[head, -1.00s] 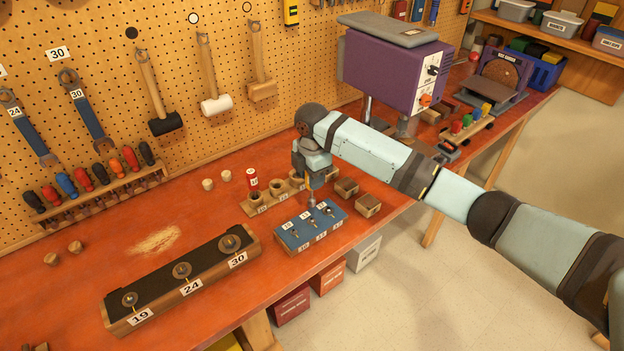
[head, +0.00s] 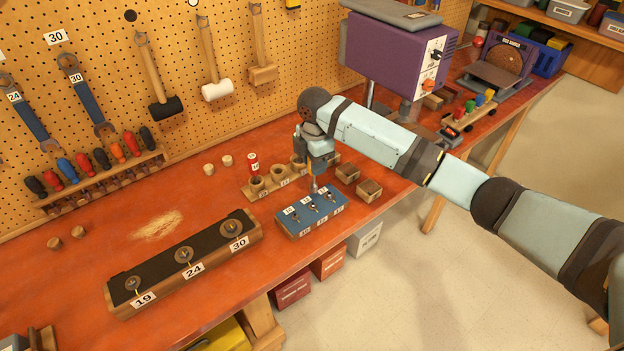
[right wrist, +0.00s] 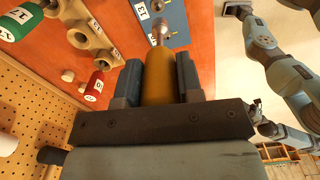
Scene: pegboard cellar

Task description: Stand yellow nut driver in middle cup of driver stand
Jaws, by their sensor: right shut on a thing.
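My right gripper (head: 319,166) is shut on the yellow nut driver (right wrist: 158,76), whose yellow handle lies between the fingers in the right wrist view. In the head view its metal shaft (head: 314,186) points down at the blue block (head: 311,226). I cannot tell whether its tip is clear of that block. The wooden driver stand (head: 268,192) is just behind and left of the block, with a row of round cups. The middle cup (head: 277,174) looks empty. The right end of the stand is partly behind my gripper.
A red labelled cylinder (head: 253,164) stands at the stand's left end. Two small wooden blocks (head: 369,190) sit right of the blue block. A long rack (head: 184,262) is at front left. Hand tools hang on the pegboard (head: 100,60).

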